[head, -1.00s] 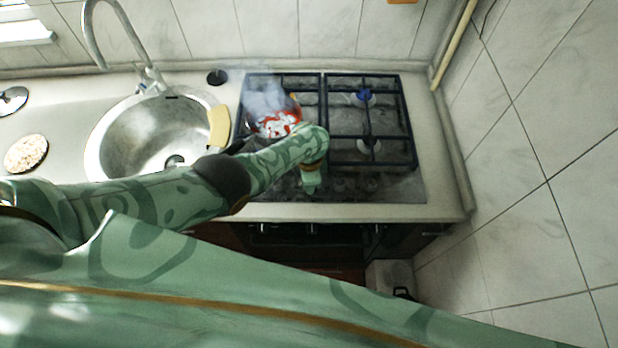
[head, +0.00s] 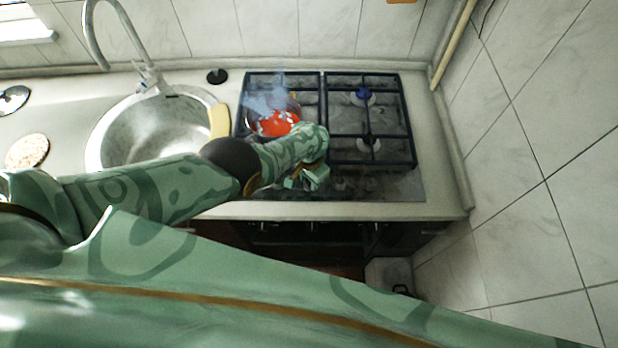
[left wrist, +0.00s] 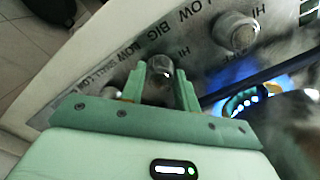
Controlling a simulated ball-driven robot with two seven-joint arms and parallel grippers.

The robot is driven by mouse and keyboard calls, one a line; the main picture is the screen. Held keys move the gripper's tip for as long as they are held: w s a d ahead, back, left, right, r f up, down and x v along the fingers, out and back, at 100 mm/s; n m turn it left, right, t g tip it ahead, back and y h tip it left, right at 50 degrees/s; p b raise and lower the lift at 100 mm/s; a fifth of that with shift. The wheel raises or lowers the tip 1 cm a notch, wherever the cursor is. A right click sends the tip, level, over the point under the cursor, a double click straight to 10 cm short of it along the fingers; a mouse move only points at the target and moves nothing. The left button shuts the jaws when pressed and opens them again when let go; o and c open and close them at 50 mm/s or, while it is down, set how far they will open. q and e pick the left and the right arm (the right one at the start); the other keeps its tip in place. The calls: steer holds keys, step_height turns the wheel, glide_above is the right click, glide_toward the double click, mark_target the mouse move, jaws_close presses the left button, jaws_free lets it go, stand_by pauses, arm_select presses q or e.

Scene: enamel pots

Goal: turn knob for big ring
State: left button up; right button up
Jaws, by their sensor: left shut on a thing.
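My left gripper (left wrist: 161,84) is shut on a metal stove knob (left wrist: 159,69), one finger on each side. The panel lettering near it reads "LOW", "BIG" and "HI". In the head view the left gripper (head: 314,181) is at the front strip of the gas hob (head: 385,184), tilted. My forearm and wrist hide part of the strip. Another knob (left wrist: 237,33) stands apart at the upper right of the wrist view. Blue flame (left wrist: 245,101) shows on a burner in the wrist view. My right gripper is in neither view.
A pot with red contents (head: 274,123) stands on the left side of the hob under pale steam, close to my wrist. Blue shows at the back right burner (head: 364,96). The sink (head: 125,140) lies left. The right grates are free of pots.

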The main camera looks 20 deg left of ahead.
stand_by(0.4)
arm_select(q)
steer(key=o, duration=1)
steer(key=shift+r, duration=0.1)
steer(key=shift+r+p, duration=6.6)
steer(key=shift+r, duration=1.4)
